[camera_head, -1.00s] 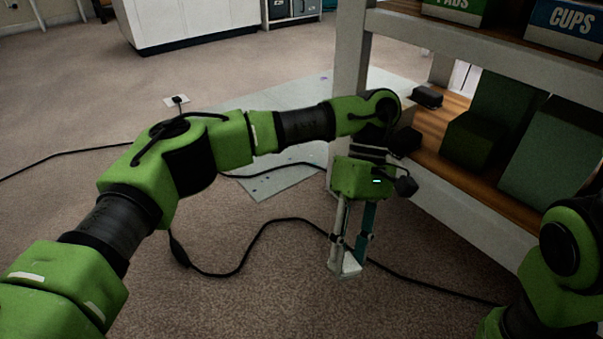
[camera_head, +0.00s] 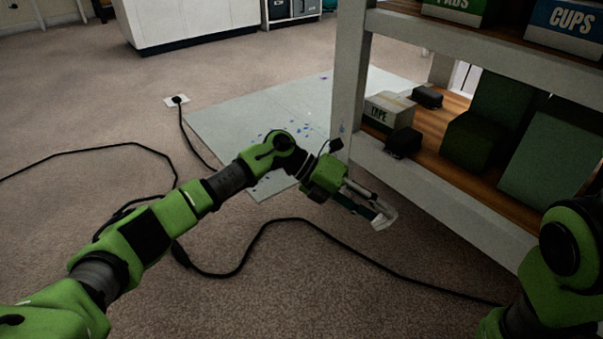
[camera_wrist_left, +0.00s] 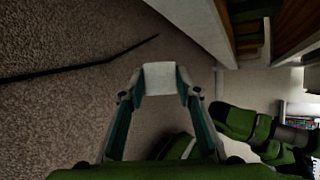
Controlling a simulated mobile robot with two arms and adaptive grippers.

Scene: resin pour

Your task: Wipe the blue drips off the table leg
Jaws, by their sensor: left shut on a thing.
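The white leg (camera_head: 350,85) of the shelved table stands right of centre in the head view. A small bluish mark (camera_head: 341,129) shows low on it. My left gripper (camera_head: 376,210) is shut on a small white pad (camera_head: 385,219), which also sits between the fingertips in the left wrist view (camera_wrist_left: 159,77). The gripper is tilted and points to the right, in front of the lower shelf edge. The pad looks apart from the leg. The leg's foot is partly hidden by my left arm. My right gripper is out of view.
A pale sheet (camera_head: 240,120) with blue spots lies on the carpet behind my left arm. A black cable (camera_head: 255,235) runs across the floor. The lower shelf (camera_head: 440,195) holds a TAPE box (camera_head: 388,110), black items and dark green boxes. Open carpet lies left and in front.

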